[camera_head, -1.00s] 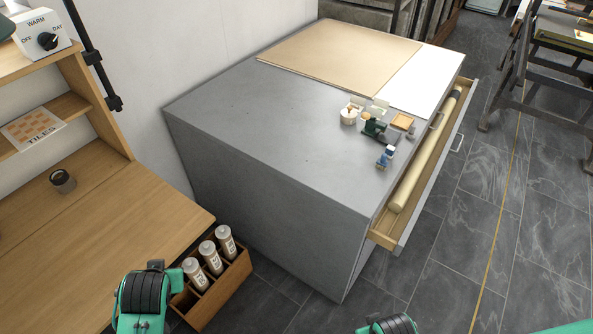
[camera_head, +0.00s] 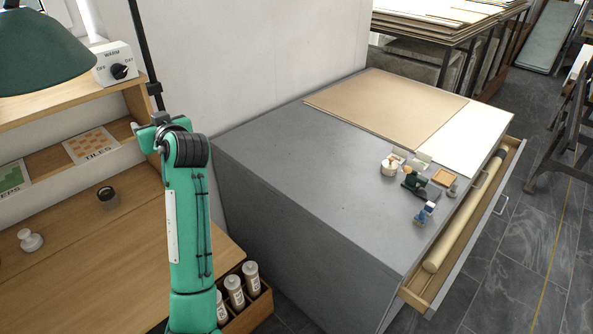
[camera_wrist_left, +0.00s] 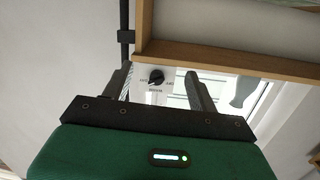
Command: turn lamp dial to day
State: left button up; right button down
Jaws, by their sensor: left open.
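The lamp dial is a black knob (camera_head: 119,71) on a white box (camera_head: 103,66) marked OFF, WARM and DAY, on the upper wooden shelf at the left. I cannot clearly tell where its pointer stands. A green lamp shade (camera_head: 40,50) hangs in front of the shelf. My left gripper (camera_head: 152,127) is raised below and right of the box, apart from it. In the left wrist view the open fingers (camera_wrist_left: 163,88) are empty, and the knob (camera_wrist_left: 156,76) shows between them, farther off. My right gripper is out of view.
A black upright pole (camera_head: 143,45) stands just right of the box. The wooden shelf (camera_head: 60,98) edge lies near my gripper. The desk below holds a dark jar (camera_head: 108,196) and a white knobbed item (camera_head: 30,240). A grey cabinet (camera_head: 300,160) stands right.

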pick_arm(q)
jog(key=n+y, duration=0.1)
jog(key=y, duration=0.1)
send_near(123, 74)
jog(key=v, duration=0.4)
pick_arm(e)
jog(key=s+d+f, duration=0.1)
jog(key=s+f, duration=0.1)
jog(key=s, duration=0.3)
pick_arm(q)
jog(key=p+x, duration=0.4)
jog(key=x, duration=0.8)
jog(key=shift+w+a+r+p, duration=0.1)
jog(key=shift+p, duration=0.2)
jog(key=shift+w+a, duration=0.35)
jog(key=shift+a, duration=0.05)
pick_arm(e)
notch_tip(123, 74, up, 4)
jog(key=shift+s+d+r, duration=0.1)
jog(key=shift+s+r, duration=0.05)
pick_arm(q)
jog(key=c, duration=0.9)
